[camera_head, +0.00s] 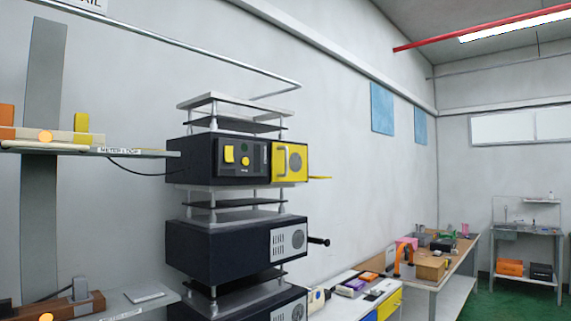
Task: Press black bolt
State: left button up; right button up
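A short black bolt-like rod (318,241) sticks out to the right from the side of the middle dark box (217,252), near its grey vent panel (288,241). It looks roughly level. The upper dark box (205,160) has a yellow switch, a yellow round knob and a yellow front panel (290,162), with a yellow piece (320,178) jutting out at its right. Neither gripper is in view, and nothing of mine touches the rod.
The boxes stand stacked on a rack with grey shelves (230,187). A grey shelf (140,152) with fixtures stands at left. Cluttered workbenches (452,262) stand at the right along the wall. Green floor (508,303) shows at lower right.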

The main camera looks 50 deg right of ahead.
aim_at(312, 240)
jog(key=z, duration=1.75)
jog(key=i+l+u, duration=0.1)
jog(key=i+l, duration=0.4)
jog(key=l, duration=0.2)
jog(key=i+l+u, duration=0.15)
jog(key=i+l, duration=0.3)
jog(key=l, duration=0.25)
jog(key=i+l+u, duration=0.15)
jog(key=l, duration=0.25)
jog(key=i+l, duration=0.3)
jog(key=i+l+u, duration=0.15)
jog(key=l, duration=0.35)
jog(key=i+l, duration=0.2)
jog(key=l, duration=0.2)
jog(key=u, duration=0.05)
